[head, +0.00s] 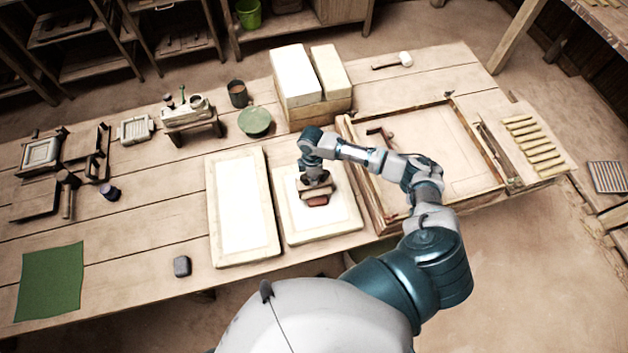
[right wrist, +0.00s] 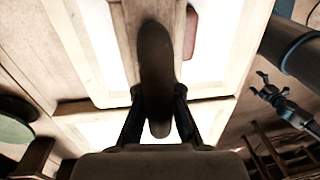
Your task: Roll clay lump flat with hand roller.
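My right gripper (head: 316,180) is low over the right-hand pale board (head: 342,222) in the head view. In the right wrist view my right gripper (right wrist: 158,95) has its fingers close on both sides of a dark, long, rounded piece, which looks like the handle of the hand roller (right wrist: 155,60). A reddish-brown piece, seemingly the clay lump (head: 317,201), shows just in front of the gripper on the board. It also shows in part in the right wrist view (right wrist: 190,35). Whether roller and clay touch is hidden. My left gripper is not in view.
A second pale board (head: 240,210) lies to the left. A wooden frame (head: 375,205) stands close on the right, and pale blocks (head: 300,85) stand behind. The table's front edge is near the boards.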

